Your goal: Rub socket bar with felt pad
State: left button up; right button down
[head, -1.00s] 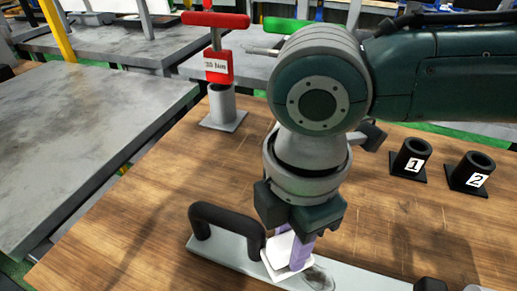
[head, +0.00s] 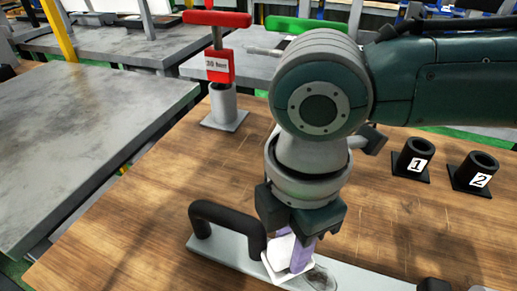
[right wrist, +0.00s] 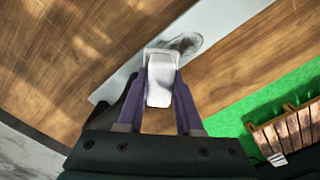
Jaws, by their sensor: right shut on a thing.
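A flat light-grey bar (head: 232,252), which I take for the socket bar, lies on the wooden table with a black arched handle (head: 228,214) at its left end. A dark smudge marks its top; the bar also shows in the right wrist view (right wrist: 217,22). My right gripper (head: 289,252) points down over the bar, its purple fingers shut on the white felt pad (head: 276,262). The pad also shows between the fingers (right wrist: 160,82) in the right wrist view. It is at the bar beside the smudge; whether it touches is unclear. My left gripper is out of view.
Black cups labelled 1 (head: 413,158) and 2 (head: 474,172) stand at the right. A red T-handled tool (head: 219,66) stands in a grey holder (head: 223,103) at the back left. Bare wood (head: 165,190) lies left of my arm.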

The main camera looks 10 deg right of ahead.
jog(key=shift+f+b, duration=0.4)
jog(key=shift+f, duration=0.3)
